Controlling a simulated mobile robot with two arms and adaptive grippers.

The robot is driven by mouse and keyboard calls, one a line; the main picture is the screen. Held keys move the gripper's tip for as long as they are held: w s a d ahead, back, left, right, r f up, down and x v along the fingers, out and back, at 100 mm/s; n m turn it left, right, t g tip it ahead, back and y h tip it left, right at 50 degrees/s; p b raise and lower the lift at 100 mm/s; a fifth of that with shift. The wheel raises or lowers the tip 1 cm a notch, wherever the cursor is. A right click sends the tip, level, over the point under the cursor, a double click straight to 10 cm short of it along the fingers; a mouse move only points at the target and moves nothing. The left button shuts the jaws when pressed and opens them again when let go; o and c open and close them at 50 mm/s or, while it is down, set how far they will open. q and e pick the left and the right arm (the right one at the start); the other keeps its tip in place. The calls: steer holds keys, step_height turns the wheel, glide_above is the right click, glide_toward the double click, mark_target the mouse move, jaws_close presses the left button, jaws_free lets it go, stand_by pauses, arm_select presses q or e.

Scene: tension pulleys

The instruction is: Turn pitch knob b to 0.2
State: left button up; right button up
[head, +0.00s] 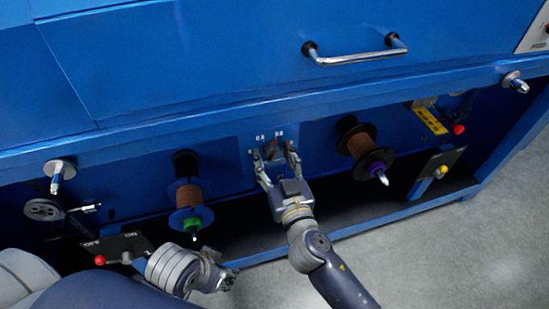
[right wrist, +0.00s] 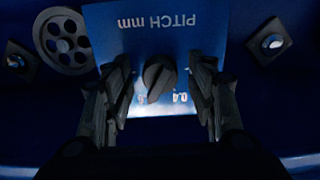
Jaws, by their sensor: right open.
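The pitch knob (right wrist: 157,79) is a dark knob on a light blue plate (right wrist: 120,38) marked "PITCH mm". In the right wrist view it sits between the two fingers of my right gripper (right wrist: 160,95), which is open with a gap on each side. A "0.4" mark shows at the knob's lower right; the other mark is partly hidden. In the head view the knob (head: 272,152) is small, between the fingertips of my right gripper (head: 277,165). My left gripper (head: 222,277) hangs low at the left, away from the knob; its fingers are too small to judge.
A spool with a green cap (head: 190,218) is left of the knob, and one with a purple cap (head: 377,163) is right. A red-tipped lever (head: 100,260) stands at the lower left, a yellow-tipped one (head: 442,171) at the right. A chrome handle (head: 355,57) is above.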

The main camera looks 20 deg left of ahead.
steer(key=c, duration=1.1)
